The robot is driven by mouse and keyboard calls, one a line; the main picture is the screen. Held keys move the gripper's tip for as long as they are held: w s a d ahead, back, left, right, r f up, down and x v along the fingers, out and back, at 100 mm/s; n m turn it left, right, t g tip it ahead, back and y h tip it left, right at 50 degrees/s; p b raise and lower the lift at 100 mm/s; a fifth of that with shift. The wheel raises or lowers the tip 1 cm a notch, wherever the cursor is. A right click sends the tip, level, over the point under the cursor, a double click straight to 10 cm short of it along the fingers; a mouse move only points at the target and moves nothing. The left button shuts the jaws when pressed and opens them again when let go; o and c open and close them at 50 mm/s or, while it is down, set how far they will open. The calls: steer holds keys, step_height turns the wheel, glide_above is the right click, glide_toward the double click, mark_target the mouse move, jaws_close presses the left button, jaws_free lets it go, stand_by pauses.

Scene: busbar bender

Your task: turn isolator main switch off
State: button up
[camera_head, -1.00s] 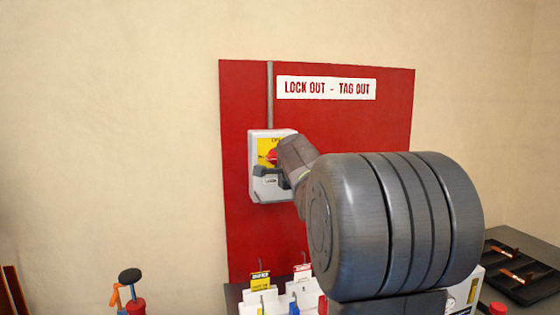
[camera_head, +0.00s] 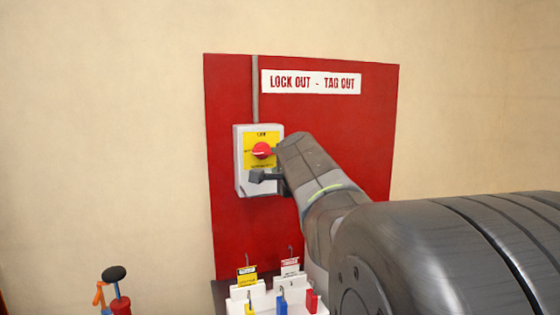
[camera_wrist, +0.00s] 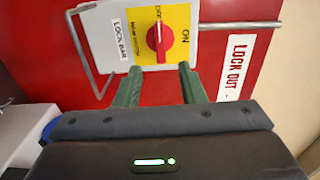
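The isolator main switch (camera_head: 262,151) is a red knob on a yellow plate on a grey-white box (camera_head: 240,170). In the wrist view the knob (camera_wrist: 160,40) has its grip bar upright in the picture, in line with the OFF label (camera_wrist: 158,12) above it; the ON label (camera_wrist: 186,35) is to its right. My gripper (camera_head: 266,177) is in front of the box, just below the knob in the head view. In the wrist view my gripper (camera_wrist: 160,85) has its two green fingers apart, with nothing between them. The fingers look clear of the knob.
The box hangs on a red board (camera_head: 340,140) with a LOCK OUT - TAG OUT sign (camera_head: 311,82). A grey lock bar (camera_wrist: 82,45) bends around the box. Below stands a white holder (camera_head: 262,300) with tags and coloured pieces. A black-topped tool (camera_head: 115,273) is at lower left.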

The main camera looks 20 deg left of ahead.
mark_target(266, 152)
steer(key=v, duration=0.3)
steer(key=shift+s, duration=0.1)
stand_by(0.3)
steer(key=p+x, duration=0.1)
steer(key=x, duration=1.2)
steer(key=shift+w+a+p, duration=0.2)
steer(key=shift+w+p, duration=0.1)
steer(key=shift+w, duration=0.05)
steer(key=shift+s, duration=0.1)
steer(key=shift+w+a, duration=0.1)
steer(key=shift+w, duration=0.1)
steer(key=m+p, duration=0.1)
steer(key=m, duration=0.1)
steer(key=shift+s+r+m+p, duration=0.15)
steer(key=shift+r+m+p, duration=0.05)
steer(key=shift+m+p, duration=0.2)
steer(key=m+p, duration=0.3)
steer(key=m, duration=0.3)
steer(key=shift+f, duration=0.15)
stand_by(1.1)
steer(key=shift+d, duration=0.2)
